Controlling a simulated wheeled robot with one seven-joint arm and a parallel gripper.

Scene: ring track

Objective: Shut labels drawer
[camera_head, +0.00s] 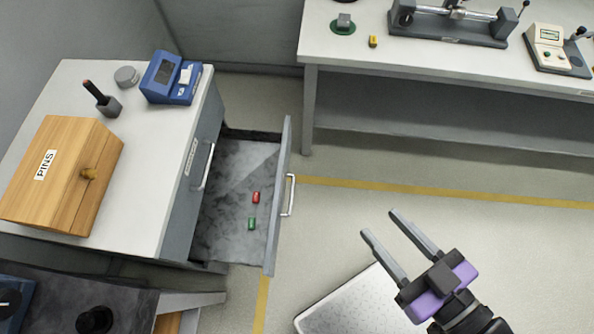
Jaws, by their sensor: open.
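A grey cabinet (150,130) stands at the left, and one drawer (240,170) is pulled out to its right. The drawer's front panel (280,200) carries a silver bar handle (289,195). A red piece (256,197) and a green piece (252,223) lie on the drawer floor. Another front with a handle (208,165) and a label (191,157) is flush in the cabinet; its text is too small to read. My gripper (379,223) is open and empty, to the right of the drawer and apart from its handle.
On the cabinet top are a wooden PINS box (60,170), a blue device (172,80), a pen holder (108,104) and a grey round piece (126,76). A workbench (360,45) with tools stands at the back right. The floor (350,150) between is clear, with a yellow line.

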